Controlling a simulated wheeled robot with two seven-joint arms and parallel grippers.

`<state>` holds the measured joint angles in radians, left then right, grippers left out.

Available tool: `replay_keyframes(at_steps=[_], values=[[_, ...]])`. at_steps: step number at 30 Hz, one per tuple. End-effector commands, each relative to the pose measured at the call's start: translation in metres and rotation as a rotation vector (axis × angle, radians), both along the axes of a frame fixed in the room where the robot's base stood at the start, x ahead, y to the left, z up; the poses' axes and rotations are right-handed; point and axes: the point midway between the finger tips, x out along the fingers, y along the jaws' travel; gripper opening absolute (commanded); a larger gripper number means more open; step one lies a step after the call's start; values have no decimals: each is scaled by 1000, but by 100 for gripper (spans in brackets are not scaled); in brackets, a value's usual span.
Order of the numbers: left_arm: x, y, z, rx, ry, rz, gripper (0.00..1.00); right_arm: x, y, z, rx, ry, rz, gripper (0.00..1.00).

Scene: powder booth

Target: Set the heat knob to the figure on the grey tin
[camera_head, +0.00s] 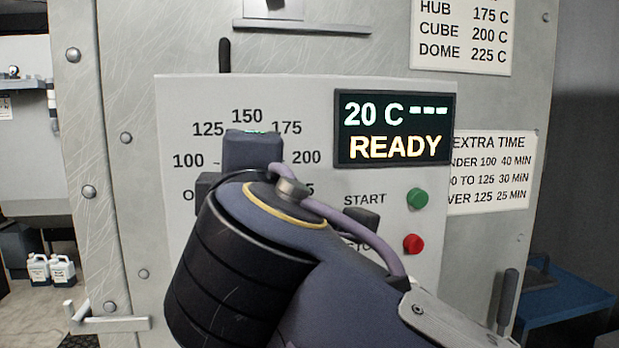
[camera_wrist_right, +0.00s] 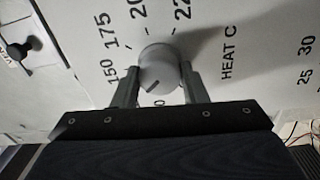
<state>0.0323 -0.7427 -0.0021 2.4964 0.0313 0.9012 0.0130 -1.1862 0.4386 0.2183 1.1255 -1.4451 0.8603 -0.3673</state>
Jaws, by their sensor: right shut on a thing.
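The heat knob (camera_wrist_right: 161,66), round and light grey, shows in the right wrist view on the oven panel. My right gripper (camera_wrist_right: 160,72) is shut on it, one finger on each side. The knob's dark pointer line points down-left, between the 150 mark and a figure ending in 0. The figure there is hidden behind a finger. In the head view my right wrist and gripper cover the knob and part of its dial. The dial (camera_head: 247,117) shows 100, 125, 150, 175 and 200. The grey tin is not in view. My left gripper is not in view.
The display (camera_head: 393,129) reads 20 C, dashes and READY. A green START button (camera_head: 418,198) and a red button (camera_head: 413,244) sit right of my wrist. A part chart (camera_head: 463,35) lists HUB 175, CUBE 200, DOME 225. An extra time chart (camera_head: 490,170) is partly covered.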

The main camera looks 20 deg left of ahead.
Motion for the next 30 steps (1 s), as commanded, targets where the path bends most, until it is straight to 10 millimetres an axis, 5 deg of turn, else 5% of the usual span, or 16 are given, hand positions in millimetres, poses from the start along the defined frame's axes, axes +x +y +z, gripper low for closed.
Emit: replay_keyframes(at_steps=[9, 10, 15, 24, 30], values=[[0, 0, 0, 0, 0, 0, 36, 0, 0, -1, -2, 2, -2, 16], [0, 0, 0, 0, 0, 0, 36, 0, 0, -1, -2, 2, -2, 40], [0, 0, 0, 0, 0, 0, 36, 0, 0, -1, -2, 1, -1, 61], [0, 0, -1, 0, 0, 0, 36, -2, -1, 0, 0, 0, 0, 61], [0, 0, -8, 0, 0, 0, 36, -25, -16, -2, 2, -1, 2, 61]])
